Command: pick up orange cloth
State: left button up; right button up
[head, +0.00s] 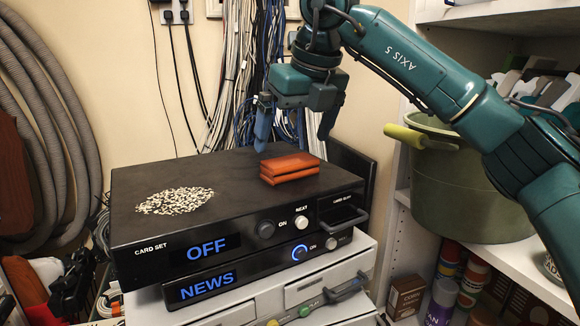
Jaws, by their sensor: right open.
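The orange cloth (290,166) lies folded in a small stack on top of the black card set box (230,170), toward its right side. My right gripper (292,140) comes in from the upper right and points down just above and behind the cloth. Its two fingers are spread apart, with nothing between them, and the cloth is not held. My left gripper is not in view.
A patch of black and white speckled bits (174,201) lies on the box's left side. A green bucket (450,190) stands on the white shelf at right. Cables (240,70) hang behind the box, and coiled grey hose (50,130) fills the left.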

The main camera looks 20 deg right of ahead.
aim_at(291, 160)
jog(key=p+x, duration=0.1)
jog(key=x, duration=0.4)
jog(key=shift+s+d+f, duration=0.1)
jog(key=shift+d+f, duration=0.05)
jog(key=shift+f, duration=0.1)
jog(key=c, duration=0.8)
